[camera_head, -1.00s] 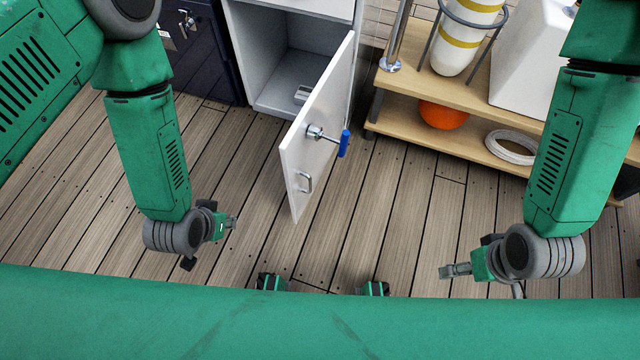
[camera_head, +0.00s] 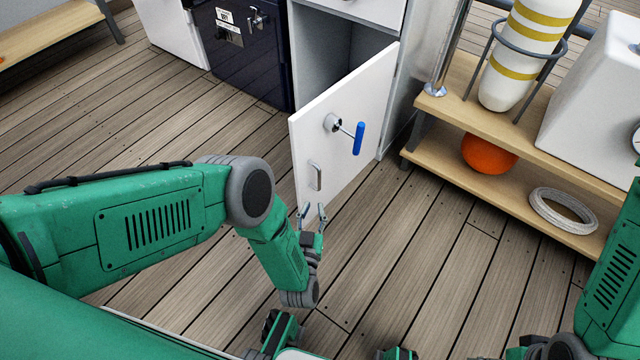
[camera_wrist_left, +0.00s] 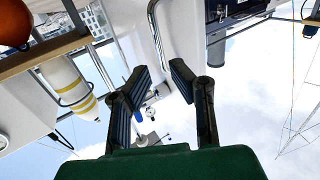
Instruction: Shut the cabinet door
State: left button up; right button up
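The white cabinet door (camera_head: 345,105) stands open from the white cabinet (camera_head: 365,8), hinged at its right side. It carries a small metal handle (camera_head: 316,177) near its lower free edge and a lock with a blue lever (camera_head: 358,138). My left gripper (camera_head: 312,212) is open just below and in front of the handle. In the left wrist view, the gap between my left fingers (camera_wrist_left: 160,78) is empty at the tips, and a curved chrome bar (camera_wrist_left: 154,30), apparently the handle, lies beyond them. Contact is unclear. My right wrist (camera_head: 560,346) is at the bottom edge; its fingers are not clear.
A dark blue cabinet (camera_head: 245,50) stands left of the open one. At right, a wooden shelf (camera_head: 450,160) holds an orange ball (camera_head: 488,154), a coiled rope (camera_head: 562,210) and a striped white fender (camera_head: 522,50). The plank floor (camera_head: 410,260) before the door is clear.

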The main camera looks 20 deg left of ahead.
aim_at(319, 182)
pick_arm(q)
jog(key=w+b, duration=0.1)
jog(key=w, duration=0.2)
jog(key=w+b, duration=0.1)
jog(key=w, duration=0.2)
jog(key=w+a+b, duration=0.1)
jog(key=w, duration=0.2)
jog(key=shift+w+a, duration=0.15)
jog(key=shift+w, duration=0.25)
jog(key=shift+c, duration=0.5)
grip_shut()
